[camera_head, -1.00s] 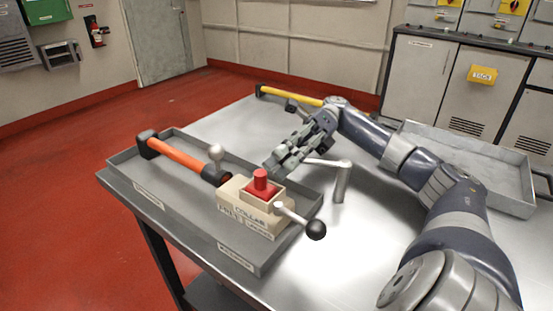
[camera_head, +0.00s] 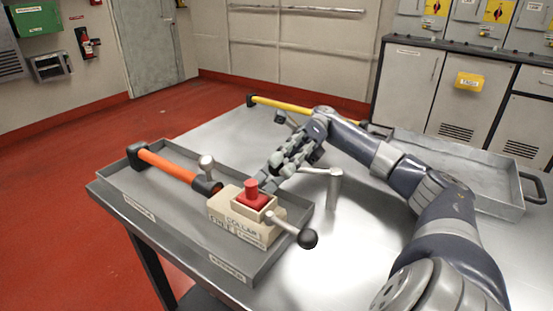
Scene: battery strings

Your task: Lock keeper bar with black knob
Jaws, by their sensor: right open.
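A red plug (camera_head: 251,190) stands on top of the block. I cannot tell for sure which part is the keeper bar; a grey metal bar on a post (camera_head: 334,187) stands just right of the tray. My right gripper (camera_head: 268,178) is open, behind the red plug and left of the post; whether it touches anything is unclear. My left gripper is not in view.
The block sits in a grey tray (camera_head: 160,208) with an orange-handled tool (camera_head: 167,163) and an upright metal knob (camera_head: 206,165). A yellow bar (camera_head: 290,102) lies at the table's back edge. An empty tray (camera_head: 455,175) stands at right.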

